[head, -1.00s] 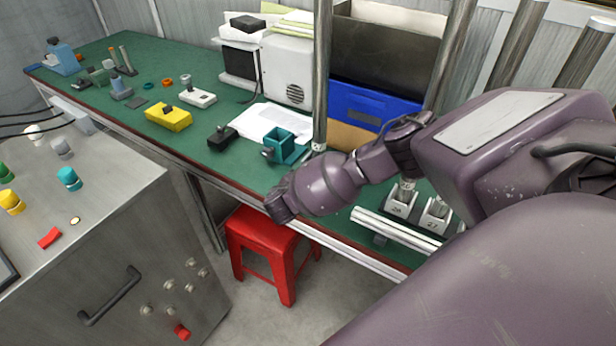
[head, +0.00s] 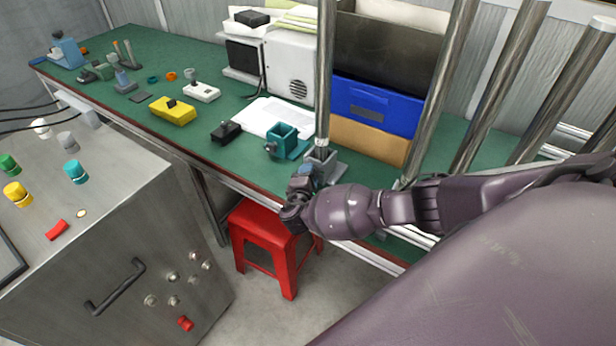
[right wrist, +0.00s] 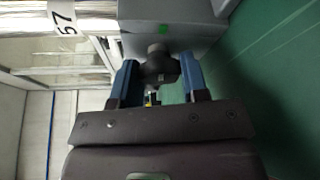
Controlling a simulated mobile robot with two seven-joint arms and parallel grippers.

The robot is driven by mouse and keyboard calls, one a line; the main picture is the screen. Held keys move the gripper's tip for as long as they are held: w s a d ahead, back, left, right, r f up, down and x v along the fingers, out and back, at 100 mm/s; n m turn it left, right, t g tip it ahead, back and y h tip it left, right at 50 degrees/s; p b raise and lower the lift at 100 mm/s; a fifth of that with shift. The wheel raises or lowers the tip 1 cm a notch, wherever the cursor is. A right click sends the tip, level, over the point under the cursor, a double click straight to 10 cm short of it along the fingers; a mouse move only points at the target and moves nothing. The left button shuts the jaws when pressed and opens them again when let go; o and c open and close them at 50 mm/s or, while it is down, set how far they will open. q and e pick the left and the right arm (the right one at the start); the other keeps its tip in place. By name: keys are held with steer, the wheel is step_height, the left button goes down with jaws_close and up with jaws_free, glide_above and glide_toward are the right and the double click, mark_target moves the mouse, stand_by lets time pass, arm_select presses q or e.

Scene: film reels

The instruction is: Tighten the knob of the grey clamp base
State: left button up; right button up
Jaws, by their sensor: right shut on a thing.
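The grey clamp base (head: 323,164) stands on the green bench near its front edge, around the foot of an upright metal pole (head: 324,80). In the right wrist view the grey base (right wrist: 190,22) is at the top, with a small green mark. Its dark round knob (right wrist: 158,66) sits between the two blue fingers of my right gripper (right wrist: 159,82). In the head view my right gripper (head: 303,178) is at the front left of the base and hides the knob. It is shut on the knob. My left gripper is not in view.
A teal clamp base (head: 285,142) stands just left of the grey one. A red stool (head: 268,235) is below the bench edge. A metal control cabinet (head: 120,270) is at left.

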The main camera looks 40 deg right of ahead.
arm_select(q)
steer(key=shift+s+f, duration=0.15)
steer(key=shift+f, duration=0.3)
arm_select(e)
steer(key=shift+f+m, duration=0.15)
steer(key=shift+m, duration=0.25)
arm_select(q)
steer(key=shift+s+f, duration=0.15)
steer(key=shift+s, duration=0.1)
arm_select(e)
steer(key=shift+t, duration=0.3)
steer(key=o, duration=0.9)
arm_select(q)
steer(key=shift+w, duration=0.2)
arm_select(e)
steer(key=shift+s+a, duration=0.4)
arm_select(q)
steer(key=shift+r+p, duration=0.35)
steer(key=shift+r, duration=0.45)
arm_select(e)
steer(key=v, duration=0.9)
steer(key=shift+s+a, duration=0.25)
steer(key=shift+a, duration=0.05)
